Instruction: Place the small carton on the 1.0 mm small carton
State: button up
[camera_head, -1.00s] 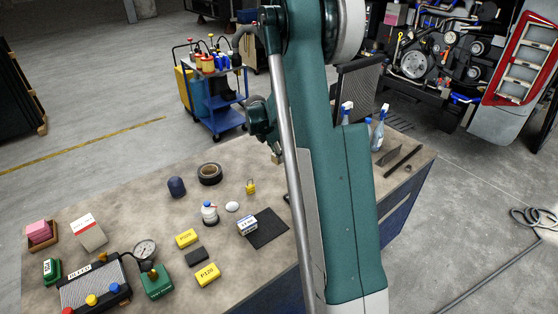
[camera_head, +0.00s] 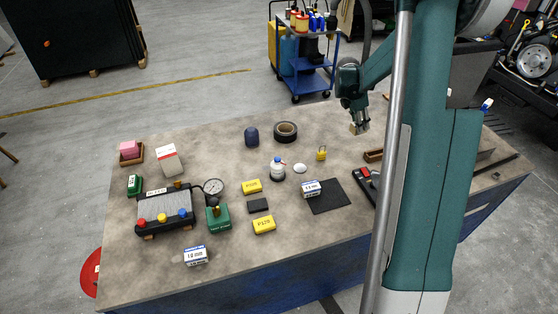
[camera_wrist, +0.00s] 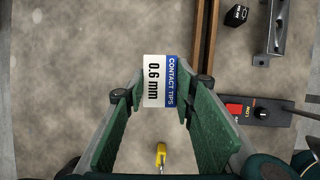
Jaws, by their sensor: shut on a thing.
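My gripper (camera_head: 358,119) is shut on a small white and blue carton (camera_wrist: 154,82) that reads "0.6 mm" and "CONTACT TIPS" in the wrist view. In the head view this held carton (camera_head: 354,129) is a small tan shape under the gripper, above the back right of the table. A small carton (camera_head: 195,256) that seems to read "1.0 mm" lies near the table's front edge, far left of and nearer than the gripper. A similar carton (camera_head: 311,187) lies at the left edge of a black mat (camera_head: 331,199); its number is hard to read.
A black tape roll (camera_head: 286,131), yellow padlock (camera_head: 321,153), white-topped bottle (camera_head: 278,168) and yellow P120 block (camera_head: 264,225) stand between the gripper and the front carton. A gauge (camera_head: 213,187) and ribbed black unit (camera_head: 165,209) stand behind that carton. Bare table lies right of it.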

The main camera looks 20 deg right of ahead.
jog(key=shift+r, duration=0.15)
notch_tip(320, 180, up, 9)
jog(key=shift+r, duration=0.15)
jog(key=s+a+n, duration=0.2)
jog(key=a, duration=3.8)
jog(key=s+a, duration=0.5)
jog(key=a, duration=0.5)
jog(key=s+a, duration=0.6)
jog(key=a, duration=0.4)
jog(key=s+a+n+t, duration=0.1)
jog(key=s+a+n, duration=0.1)
jog(key=s+a, duration=1.55)
jog(key=shift+y, duration=0.3)
jog(key=shift+s+d+f, duration=0.25)
jog(key=shift+s+f, duration=0.05)
jog(key=shift+f, duration=0.5)
jog(key=shift+s+d+f, duration=0.25)
jog(key=shift+d+f, duration=0.05)
jog(key=shift+f, duration=0.5)
jog(key=shift+s+d+f, duration=0.25)
jog(key=shift+s+f, duration=0.05)
jog(key=shift+f, duration=0.5)
